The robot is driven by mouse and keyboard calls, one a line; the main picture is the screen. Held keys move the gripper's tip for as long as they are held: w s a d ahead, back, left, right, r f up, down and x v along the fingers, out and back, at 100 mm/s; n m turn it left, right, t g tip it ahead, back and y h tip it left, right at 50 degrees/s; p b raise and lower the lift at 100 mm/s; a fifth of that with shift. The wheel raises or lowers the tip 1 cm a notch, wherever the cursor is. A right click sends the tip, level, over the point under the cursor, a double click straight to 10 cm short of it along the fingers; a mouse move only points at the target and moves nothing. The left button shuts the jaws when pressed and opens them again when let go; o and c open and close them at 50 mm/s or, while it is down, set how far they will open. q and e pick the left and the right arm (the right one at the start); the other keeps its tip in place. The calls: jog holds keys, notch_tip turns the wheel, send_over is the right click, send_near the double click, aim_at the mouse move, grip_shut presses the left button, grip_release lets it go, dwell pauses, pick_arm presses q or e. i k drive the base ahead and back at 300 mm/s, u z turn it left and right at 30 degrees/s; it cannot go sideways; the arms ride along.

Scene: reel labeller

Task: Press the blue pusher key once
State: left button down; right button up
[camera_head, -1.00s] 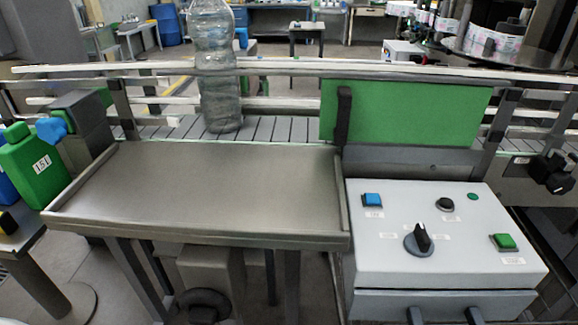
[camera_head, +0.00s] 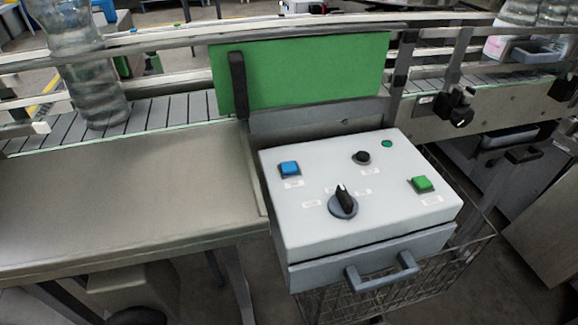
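The blue pusher key (camera_head: 289,168) is a small square blue button at the upper left of the white control box (camera_head: 310,238). A small label sits just below it. On the same panel are a black rotary knob (camera_head: 343,203) in the middle, a round black button (camera_head: 361,157), a green square button (camera_head: 422,184) at the right and a small round green light (camera_head: 387,144). Nothing covers the blue key. Neither of my grippers is in view.
A bare metal table (camera_head: 130,190) lies left of the box. Behind it runs a slatted conveyor (camera_head: 165,115) with rails and a clear bottle (camera_head: 85,70). A green panel (camera_head: 300,75) stands behind the box. A grey handle (camera_head: 383,272) sticks out in front, near a wire basket (camera_head: 450,260).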

aim_at(288, 168)
jog(key=k, duration=0.5)
jog(key=u, duration=1.8)
jog(key=k, duration=1.2)
jog(key=z, duration=1.7)
jog(key=i, duration=0.55)
jog(key=z, duration=0.05)
